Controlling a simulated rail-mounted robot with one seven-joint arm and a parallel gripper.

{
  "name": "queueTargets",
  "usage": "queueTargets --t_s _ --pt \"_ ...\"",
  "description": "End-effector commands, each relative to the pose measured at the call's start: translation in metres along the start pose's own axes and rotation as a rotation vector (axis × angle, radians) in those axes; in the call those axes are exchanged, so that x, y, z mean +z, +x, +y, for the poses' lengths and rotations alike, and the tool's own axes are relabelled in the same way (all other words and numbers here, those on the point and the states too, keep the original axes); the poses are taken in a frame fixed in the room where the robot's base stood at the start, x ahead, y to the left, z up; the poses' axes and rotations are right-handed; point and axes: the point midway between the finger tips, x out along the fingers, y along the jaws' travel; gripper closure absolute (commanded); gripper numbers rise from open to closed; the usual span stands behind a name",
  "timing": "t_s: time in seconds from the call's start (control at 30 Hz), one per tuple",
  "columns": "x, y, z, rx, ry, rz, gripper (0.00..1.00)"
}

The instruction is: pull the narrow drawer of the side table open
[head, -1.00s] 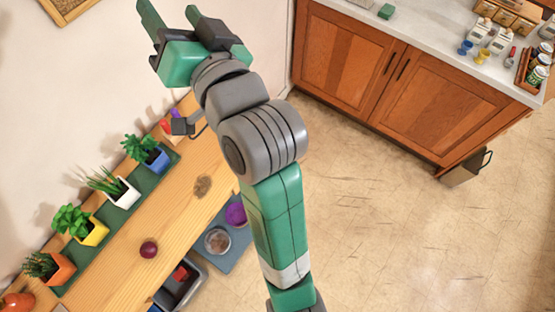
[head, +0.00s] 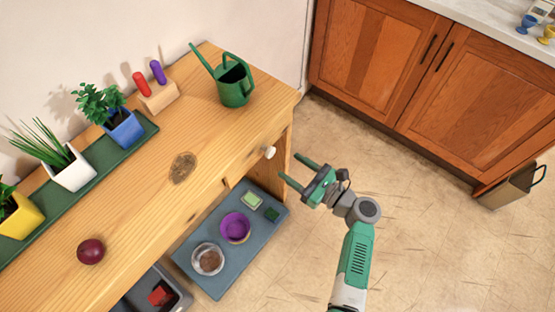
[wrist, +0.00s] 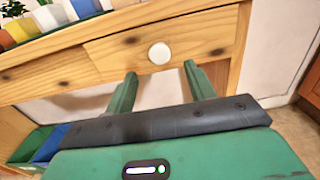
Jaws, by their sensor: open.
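The wooden side table (head: 140,190) stands along the wall at the left in the head view. Its narrow drawer (wrist: 200,40) has a plain wood front that looks flush with the table frame. A round white knob (wrist: 159,53) sits on the drawer front and also shows in the head view (head: 269,152). My gripper (head: 289,168) is open and empty, with its fingers pointing at the drawer. In the wrist view, the knob lies just beyond the gap between the fingertips (wrist: 159,72), apart from both fingers.
A green watering can (head: 234,88) stands on the tabletop above the drawer. A low shelf (head: 218,270) holds a purple bowl (head: 235,227). Floor between table and cabinet (head: 440,80) is clear.

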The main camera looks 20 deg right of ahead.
Motion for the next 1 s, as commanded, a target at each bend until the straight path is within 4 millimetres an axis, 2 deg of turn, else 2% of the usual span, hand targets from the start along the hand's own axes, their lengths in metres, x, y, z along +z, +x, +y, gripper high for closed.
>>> queueTargets --t_s 0.1,0.3,0.63,0.67,0.9,0.93,1.0 --pt "-0.004 0.026 0.001 0.005 -0.001 0.000 0.46" --pt "-0.002 0.054 0.001 0.003 -0.003 0.000 0.46" --pt "0.000 0.061 0.001 0.002 -0.003 0.001 0.46" --pt "0.000 0.061 0.001 0.002 -0.004 0.001 0.49" --pt "0.000 0.061 0.001 0.002 -0.004 0.002 0.97" --pt "0.000 0.061 0.001 0.002 -0.004 0.002 1.00" --pt "0.000 0.061 0.001 0.002 -0.004 0.002 1.00"
